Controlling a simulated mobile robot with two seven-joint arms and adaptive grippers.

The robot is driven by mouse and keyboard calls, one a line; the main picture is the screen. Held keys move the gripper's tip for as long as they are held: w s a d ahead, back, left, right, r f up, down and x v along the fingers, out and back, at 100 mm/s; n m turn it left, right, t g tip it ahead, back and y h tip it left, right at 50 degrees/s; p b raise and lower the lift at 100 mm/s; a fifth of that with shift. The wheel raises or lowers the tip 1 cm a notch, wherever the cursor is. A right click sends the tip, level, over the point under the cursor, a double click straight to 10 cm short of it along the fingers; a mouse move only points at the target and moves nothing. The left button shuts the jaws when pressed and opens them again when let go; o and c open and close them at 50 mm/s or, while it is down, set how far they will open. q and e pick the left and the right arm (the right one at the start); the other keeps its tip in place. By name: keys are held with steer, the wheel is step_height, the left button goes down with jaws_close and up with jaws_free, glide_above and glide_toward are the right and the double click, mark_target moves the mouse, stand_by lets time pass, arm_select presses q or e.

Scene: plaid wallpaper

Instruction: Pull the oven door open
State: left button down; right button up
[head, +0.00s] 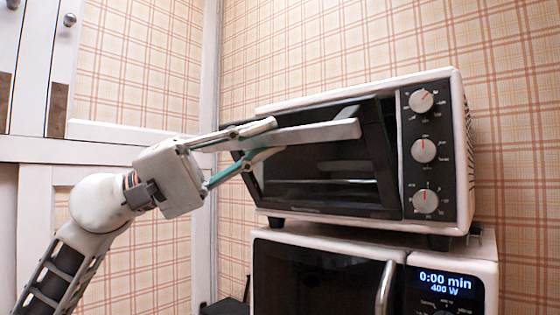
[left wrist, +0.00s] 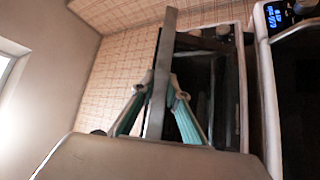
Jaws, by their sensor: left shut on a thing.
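A white toaster oven with a black front (head: 459,150) stands on top of a microwave. Its glass door (head: 330,185) is ajar, its top tilted out from the oven body, with a dark gap beside the control panel. The light grey bar handle (head: 335,132) runs along the door's top. My left gripper (head: 264,140) comes in from the left and is shut on the handle near its left end. In the left wrist view, the fingertips (left wrist: 163,92) sit on both sides of the handle (left wrist: 158,75). My right gripper is not in view.
The microwave (head: 320,275) below has a vertical handle (head: 385,288) and a lit display (head: 445,283). Three knobs (head: 423,150) are on the oven's right panel. White cabinet doors (head: 35,60) are at the left. The space in front of the oven door looks clear.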

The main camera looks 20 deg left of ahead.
arm_select(q)
step_height(320, 180, down, 16)
steer(key=s+a+m+g+h+b, duration=0.1)
steer(key=s+m+g+h+b, duration=0.2)
steer(key=b, duration=1)
steer(key=m, duration=0.2)
steer(key=shift+m, duration=0.4)
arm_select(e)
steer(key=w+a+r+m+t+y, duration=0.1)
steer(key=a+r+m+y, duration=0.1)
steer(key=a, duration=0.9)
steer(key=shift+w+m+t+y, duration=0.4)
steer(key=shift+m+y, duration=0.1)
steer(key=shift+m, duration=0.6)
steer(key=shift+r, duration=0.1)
arm_select(q)
steer(key=c, duration=2)
jaws_free()
steer(key=shift+o, duration=0.2)
